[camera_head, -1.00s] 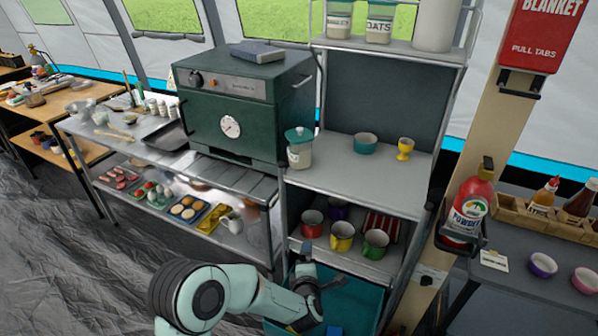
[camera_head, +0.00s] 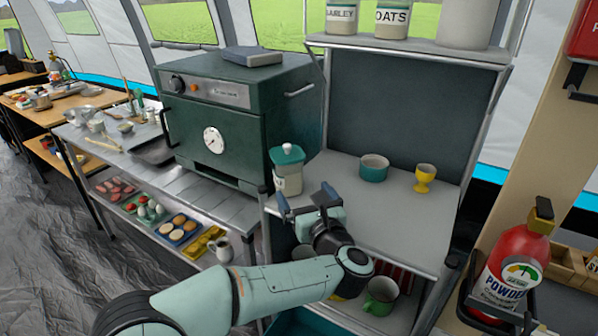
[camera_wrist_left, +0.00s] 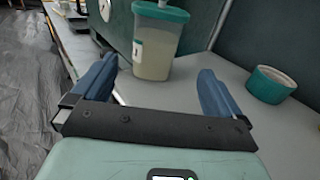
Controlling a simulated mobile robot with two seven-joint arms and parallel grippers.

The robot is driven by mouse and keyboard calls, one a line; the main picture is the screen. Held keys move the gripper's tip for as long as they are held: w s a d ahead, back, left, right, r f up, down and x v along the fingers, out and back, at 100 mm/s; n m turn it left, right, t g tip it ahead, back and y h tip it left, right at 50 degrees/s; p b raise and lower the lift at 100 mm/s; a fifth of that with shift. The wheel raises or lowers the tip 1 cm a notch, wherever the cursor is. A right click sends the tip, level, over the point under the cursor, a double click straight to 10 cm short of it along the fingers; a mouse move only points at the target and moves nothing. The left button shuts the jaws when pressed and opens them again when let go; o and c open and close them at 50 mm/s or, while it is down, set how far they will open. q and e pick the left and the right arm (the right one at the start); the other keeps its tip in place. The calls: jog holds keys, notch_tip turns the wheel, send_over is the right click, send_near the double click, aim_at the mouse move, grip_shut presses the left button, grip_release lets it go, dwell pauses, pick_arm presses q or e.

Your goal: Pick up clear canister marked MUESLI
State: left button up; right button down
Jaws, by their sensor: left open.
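A clear canister (camera_head: 288,181) with a teal lid and pale contents stands upright on the grey middle shelf (camera_head: 400,225), beside the green oven. Its label is too small to read in the head view; the left wrist view shows the canister (camera_wrist_left: 155,55) with a sliver of white label at its left side. My left gripper (camera_head: 306,198) is open and empty, just in front of the canister. In the left wrist view its blue fingers (camera_wrist_left: 158,72) are spread wide, with the canister beyond and between them. My right gripper is not in view.
A teal bowl (camera_head: 374,168) and a yellow egg cup (camera_head: 425,178) stand right of the canister. The dark green oven (camera_head: 235,125) is close on its left. The upper shelf (camera_head: 400,45) holds canisters, one marked OATS. The shelf's front right is clear.

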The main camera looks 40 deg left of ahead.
aim_at(292, 180)
pick_arm(q)
jog(key=x, duration=0.6)
jog(key=shift+s+a, duration=0.2)
jog(key=shift+s, duration=0.1)
jog(key=shift+r+x, duration=0.1)
jog(key=shift+x, duration=1.5)
jog(key=shift+r+x, duration=0.15)
jog(key=shift+x, duration=1.4)
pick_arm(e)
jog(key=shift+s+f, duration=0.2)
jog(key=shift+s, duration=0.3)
pick_arm(q)
jog(key=shift+r, duration=0.1)
jog(key=c, duration=1.8)
jog(key=shift+o, duration=0.2)
jog(key=shift+r, duration=0.1)
